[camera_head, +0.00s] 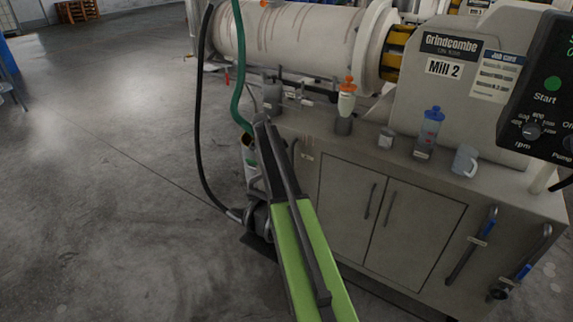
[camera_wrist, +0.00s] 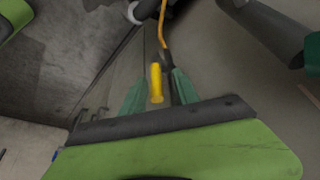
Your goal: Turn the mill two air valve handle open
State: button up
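A yellow handle (camera_wrist: 156,83) shows in the wrist view, beside the grey cabinet side. It appears to be the air valve handle, but I read no label on it. My gripper (camera_wrist: 159,84) has its two green fingers apart, one on each side of the handle, with narrow gaps visible. Whether either finger touches it is hard to tell. In the head view my arm reaches to the left end of the Mill 2 (camera_head: 443,68) cabinet (camera_head: 335,160); the fingertips and the yellow handle are not clear there.
A green hose (camera_head: 238,75) and a black hose (camera_head: 199,110) hang beside my arm. A dispenser bottle (camera_head: 346,100), a blue-capped bottle (camera_head: 430,130) and a mug (camera_head: 465,160) stand on the cabinet top.

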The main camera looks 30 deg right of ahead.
jog(key=shift+s+r+p, duration=0.1)
jog(key=shift+r+p, duration=0.25)
jog(key=shift+p, duration=0.05)
jog(key=p+v, duration=1.5)
jog(key=v, duration=0.1)
jog(key=shift+a+r, duration=0.2)
jog(key=shift+r, duration=0.1)
